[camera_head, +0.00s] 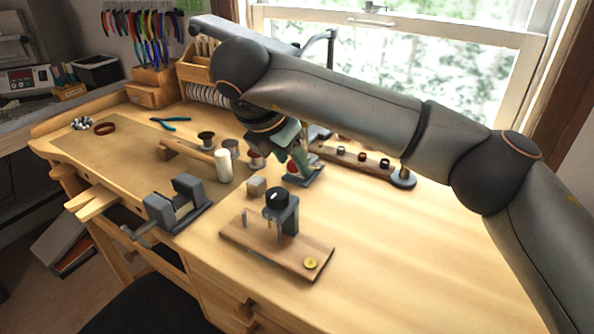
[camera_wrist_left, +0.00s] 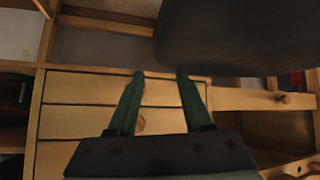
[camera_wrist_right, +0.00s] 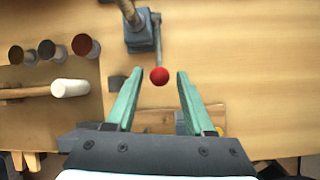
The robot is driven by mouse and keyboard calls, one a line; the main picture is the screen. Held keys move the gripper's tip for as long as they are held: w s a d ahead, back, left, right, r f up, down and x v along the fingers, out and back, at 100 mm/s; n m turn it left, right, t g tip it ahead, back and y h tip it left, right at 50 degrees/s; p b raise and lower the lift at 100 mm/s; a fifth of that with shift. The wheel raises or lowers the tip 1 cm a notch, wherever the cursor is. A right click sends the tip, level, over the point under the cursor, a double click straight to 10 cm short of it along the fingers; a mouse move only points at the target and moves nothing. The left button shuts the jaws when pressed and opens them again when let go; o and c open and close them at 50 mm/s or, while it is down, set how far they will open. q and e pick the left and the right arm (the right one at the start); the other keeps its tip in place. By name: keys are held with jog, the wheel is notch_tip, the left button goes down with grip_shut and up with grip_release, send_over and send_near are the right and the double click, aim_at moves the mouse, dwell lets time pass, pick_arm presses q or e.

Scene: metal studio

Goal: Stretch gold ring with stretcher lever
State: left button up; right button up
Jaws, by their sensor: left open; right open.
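The stretcher shows in the head view as a grey base (camera_head: 303,178), partly hidden by my right gripper (camera_head: 298,158). In the right wrist view its grey body (camera_wrist_right: 140,36) stands at the top with a thin lever ending in a red ball (camera_wrist_right: 159,76). My right gripper (camera_wrist_right: 154,74) is open and empty, and in that view the red ball appears between its fingertips. I cannot tell the height gap, and no contact is visible. I cannot make out the gold ring. My left gripper (camera_wrist_left: 160,75) is open and empty, away from the bench top, facing drawers.
A wooden board (camera_head: 262,246) with a dark clamp-like tool (camera_head: 281,208) and a yellow disc (camera_head: 311,263) lies in front. A white-headed mallet (camera_head: 223,166), small cups and a grey vise (camera_head: 178,207) stand left. A ring rack (camera_head: 350,158) lies behind. The bench's right side is clear.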

jog(key=v, duration=0.7)
jog(key=shift+r, duration=0.15)
jog(key=shift+s, duration=0.1)
